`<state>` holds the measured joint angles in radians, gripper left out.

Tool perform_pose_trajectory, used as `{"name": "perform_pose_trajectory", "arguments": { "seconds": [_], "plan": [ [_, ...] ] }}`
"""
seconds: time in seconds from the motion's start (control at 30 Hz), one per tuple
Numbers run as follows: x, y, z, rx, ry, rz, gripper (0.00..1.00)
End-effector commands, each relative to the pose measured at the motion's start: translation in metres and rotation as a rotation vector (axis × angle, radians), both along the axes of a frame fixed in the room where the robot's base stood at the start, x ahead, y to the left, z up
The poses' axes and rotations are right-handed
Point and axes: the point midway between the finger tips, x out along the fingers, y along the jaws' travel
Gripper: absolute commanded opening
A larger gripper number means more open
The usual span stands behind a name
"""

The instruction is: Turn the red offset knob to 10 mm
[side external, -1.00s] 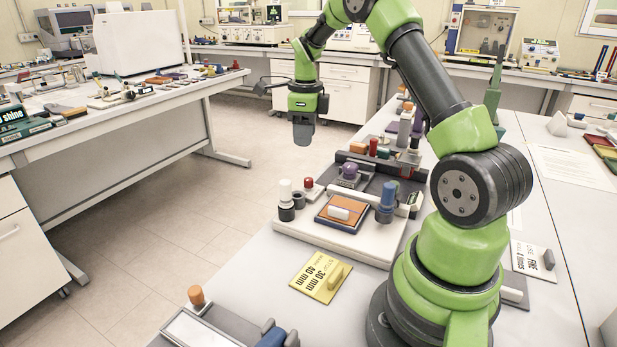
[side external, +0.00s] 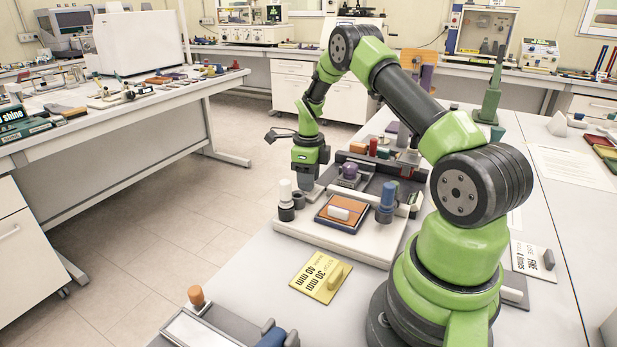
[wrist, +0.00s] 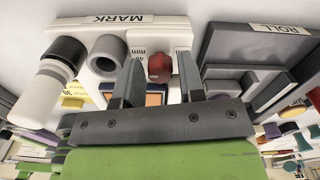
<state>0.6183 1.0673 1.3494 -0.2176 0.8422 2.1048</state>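The red offset knob (wrist: 159,68) shows in the wrist view on the white MARK base (wrist: 75,37), with small "mm" markings on either side of it. My gripper (wrist: 160,80) is open, its two dark fingers apart. In that view the knob appears between the fingers, nearer the right one, with no clear contact. In the side view my gripper (side external: 305,182) points down over the back left of the base (side external: 345,240) and hides the knob. The knob's pointer and current setting cannot be read.
Left of the knob in the wrist view are a grey ring (wrist: 107,53) and a white cylinder with a black collar (wrist: 57,68). The grey ROLL unit (wrist: 225,45) stands to the right. In the side view, a blue-topped post (side external: 387,197) and yellow card (side external: 320,277) are nearer.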

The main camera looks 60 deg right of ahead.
Motion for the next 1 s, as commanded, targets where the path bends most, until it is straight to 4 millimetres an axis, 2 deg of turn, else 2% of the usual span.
{"name": "perform_pose_trajectory", "arguments": {
  "seconds": [0.17, 0.3, 0.67, 1.0],
  "plan": [
    [0.0001, -0.0001, 0.0003, 0.000, 0.000, 0.000, 0.34],
    [0.0001, 0.0000, 0.0005, 0.000, 0.000, 0.000, 0.02],
    [0.0001, 0.0001, 0.0008, 0.001, 0.001, 0.042, 0.02],
    [0.0003, 0.0002, 0.0011, 0.000, 0.003, 0.270, 0.02]
  ]
}}
